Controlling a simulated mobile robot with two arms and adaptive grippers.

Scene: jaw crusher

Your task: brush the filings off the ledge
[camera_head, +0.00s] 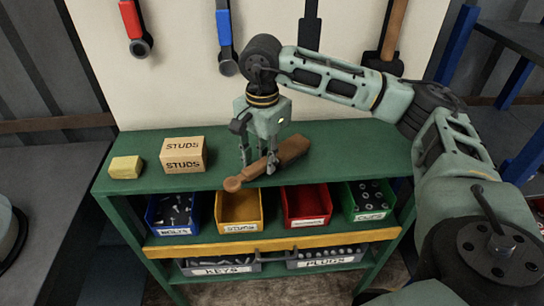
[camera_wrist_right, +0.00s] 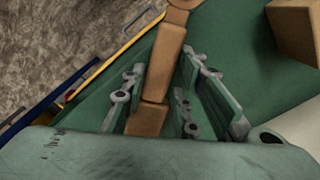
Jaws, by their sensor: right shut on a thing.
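A brown wooden brush (camera_head: 288,152) lies slantwise over the green ledge (camera_head: 350,145), the top of a shelf unit. Its rounded handle end points to the front left, near the ledge's front edge. My right gripper (camera_head: 258,168) reaches down from above and is shut on the brush. In the right wrist view the brush (camera_wrist_right: 162,68) runs between the fingers of my right gripper (camera_wrist_right: 158,100). I cannot make out filings on the ledge in either view. My left gripper is not in view.
A STUDS box (camera_head: 183,154) and a yellow block (camera_head: 125,167) stand on the ledge's left end. Blue (camera_head: 175,215), yellow (camera_head: 238,212), red (camera_head: 305,206) and green (camera_head: 368,200) bins sit below. Tools hang on the wall behind. The ledge's right part is clear.

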